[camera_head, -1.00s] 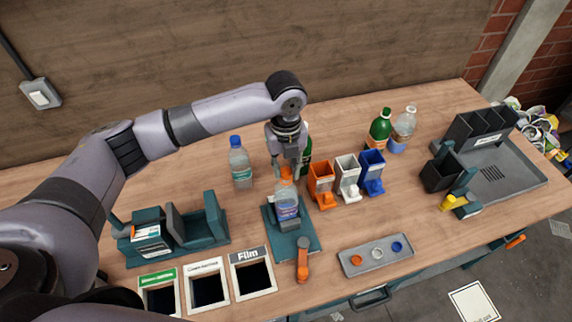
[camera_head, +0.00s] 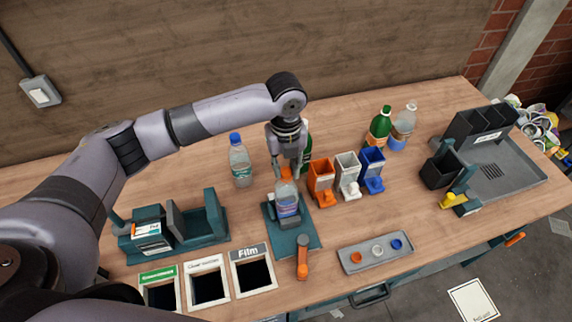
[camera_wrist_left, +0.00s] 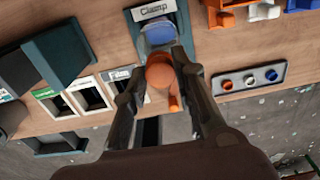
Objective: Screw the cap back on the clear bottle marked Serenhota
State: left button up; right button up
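A clear bottle with a blue-purple label (camera_head: 288,206) stands upright in the teal clamp fixture (camera_head: 309,236); its lettering is too small to read. An orange cap (camera_head: 286,173) is at its top, also seen in the left wrist view (camera_wrist_left: 160,72). My left gripper (camera_head: 286,168) comes down from above with its fingers on both sides of the cap, apparently shut on it. In the left wrist view its fingertips (camera_wrist_left: 159,74) flank the cap, with the bottle (camera_wrist_left: 159,34) behind it. Whether the cap is fully seated is hidden. My right gripper is not in view.
An orange clamp lever (camera_head: 303,258) stands in front. A blue-capped bottle (camera_head: 240,164) is left of my gripper, and a green bottle (camera_head: 307,146) is close behind. Orange (camera_head: 321,181), white (camera_head: 347,175) and blue (camera_head: 372,169) dispensers stand right. A cap tray (camera_head: 375,254) lies at the front.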

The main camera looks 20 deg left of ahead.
aim_at(286, 171)
pick_arm(q)
jog(key=o, duration=0.5)
notch_tip(286, 171, up, 12)
jog(key=shift+r, duration=0.1)
dwell(0.5)
jog(key=shift+s, duration=0.1)
